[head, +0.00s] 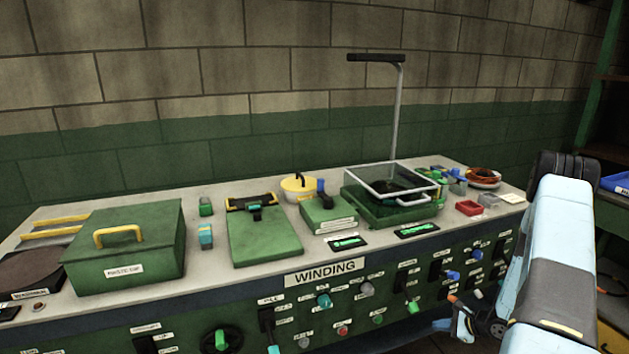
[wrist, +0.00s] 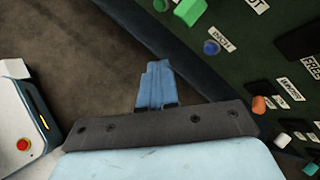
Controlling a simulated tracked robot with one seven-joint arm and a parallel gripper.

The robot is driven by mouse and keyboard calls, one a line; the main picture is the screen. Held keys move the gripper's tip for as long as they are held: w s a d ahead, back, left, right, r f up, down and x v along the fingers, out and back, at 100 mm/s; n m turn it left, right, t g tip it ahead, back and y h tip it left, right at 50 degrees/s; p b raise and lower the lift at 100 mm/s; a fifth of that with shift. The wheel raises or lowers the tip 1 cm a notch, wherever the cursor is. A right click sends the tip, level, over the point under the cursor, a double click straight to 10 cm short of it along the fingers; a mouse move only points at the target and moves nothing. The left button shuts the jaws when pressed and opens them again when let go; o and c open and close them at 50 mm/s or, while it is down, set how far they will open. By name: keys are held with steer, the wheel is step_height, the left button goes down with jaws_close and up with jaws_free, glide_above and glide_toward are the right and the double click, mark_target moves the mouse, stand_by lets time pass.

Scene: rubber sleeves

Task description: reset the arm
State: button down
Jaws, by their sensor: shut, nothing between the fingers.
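My gripper (wrist: 157,70) shows in the wrist view with its blue fingers together and nothing between them. It is in the air in front of the green control panel (wrist: 240,75), over the dark floor. In the head view, my light-blue arm (head: 545,250) rises at the right, in front of the panel's right end. Its lower parts show near the bottom right.
Knobs and switches stick out of the front panel. A shelf (head: 612,205) stands at far right.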

steer(key=s+a+r+n+g, duration=0.1)
steer(key=a+r+n, duration=0.35)
steer(key=r, duration=0.75)
steer(key=s+a+r+n+g, duration=0.1)
steer(key=a+r+n+g, duration=0.3)
steer(key=r, duration=0.7)
steer(key=s+a+r+n+t, duration=0.1)
steer(key=a+r+n, duration=0.3)
steer(key=r, duration=0.8)
steer(key=s+a+r+n+h, duration=0.35)
steer(key=s+a+r, duration=0.25)
steer(key=s+r, duration=0.6)
steer(key=s+r+n+t+h, duration=0.2)
steer(key=s+r+n, duration=0.3)
steer(key=s, duration=0.8)
step_height(320, 180, up, 4)
steer(key=shift+s+d+f+t+h, duration=0.15)
steer(key=shift+s+d+t+h, duration=0.2)
steer(key=shift+h, duration=0.5)
